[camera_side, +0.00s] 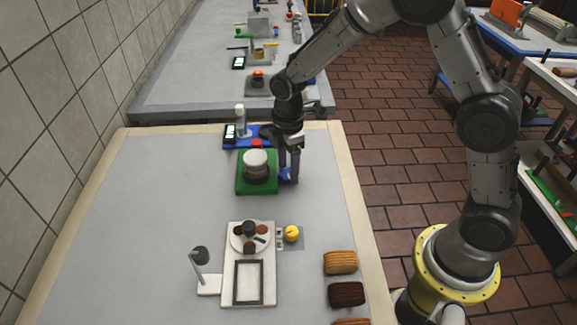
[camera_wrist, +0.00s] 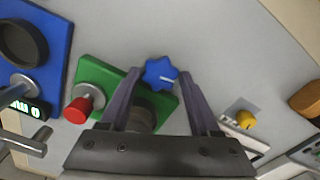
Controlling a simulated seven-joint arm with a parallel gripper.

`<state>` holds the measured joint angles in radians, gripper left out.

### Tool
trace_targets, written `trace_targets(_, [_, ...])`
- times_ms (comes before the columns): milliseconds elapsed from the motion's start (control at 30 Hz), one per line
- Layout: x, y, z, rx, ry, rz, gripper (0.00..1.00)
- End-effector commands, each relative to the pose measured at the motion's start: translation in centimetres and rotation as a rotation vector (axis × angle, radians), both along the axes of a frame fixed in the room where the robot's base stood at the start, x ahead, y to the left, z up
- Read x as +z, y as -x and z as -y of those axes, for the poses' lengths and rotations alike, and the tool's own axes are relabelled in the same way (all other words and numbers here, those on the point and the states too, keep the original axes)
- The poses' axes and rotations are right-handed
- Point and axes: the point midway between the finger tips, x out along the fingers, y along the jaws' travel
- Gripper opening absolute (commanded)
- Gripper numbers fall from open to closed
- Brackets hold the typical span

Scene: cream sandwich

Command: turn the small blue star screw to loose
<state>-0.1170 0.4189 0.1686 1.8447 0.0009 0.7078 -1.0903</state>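The small blue star screw (camera_wrist: 160,73) is at the edge of the green base (camera_wrist: 98,72); a short white mark on it points right in the wrist view. In the side view the star screw (camera_side: 286,174) is partly hidden by my fingers. My gripper (camera_wrist: 159,75) points down over it, with one finger on each side of the star. A narrow gap seems to show between the star and each finger, so the gripper looks open. Whether the fingertips are down at the star's height is hard to tell.
A round white-topped piece (camera_side: 256,160) stands on the green base beside my fingers. A red knob (camera_wrist: 77,110) and a blue device (camera_wrist: 40,50) are close by. A white board (camera_side: 236,295), a yellow knob (camera_side: 292,233) and brown ribbed blocks (camera_side: 341,262) lie nearer the front. The table's left side is clear.

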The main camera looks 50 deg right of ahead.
Motion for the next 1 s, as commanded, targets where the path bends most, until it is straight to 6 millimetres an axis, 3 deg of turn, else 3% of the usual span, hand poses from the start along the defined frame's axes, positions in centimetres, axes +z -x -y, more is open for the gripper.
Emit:
trace_targets(33, [0.0,0.0,0.0,0.0,-0.001,0.001,0.75])
trace_targets(100, [0.0,0.0,0.0,0.0,0.0,0.001,0.87])
trace_targets(133, [0.0,0.0,0.0,0.0,0.0,0.0,0.89])
trace_targets(467, [0.5,0.0,0.0,0.0,0.001,0.002,0.89])
trace_targets(667, [3.7,-0.1,0.0,0.0,0.0,0.004,0.89])
trace_targets(1000, [10.8,-0.1,0.0,0.0,0.0,0.004,0.89])
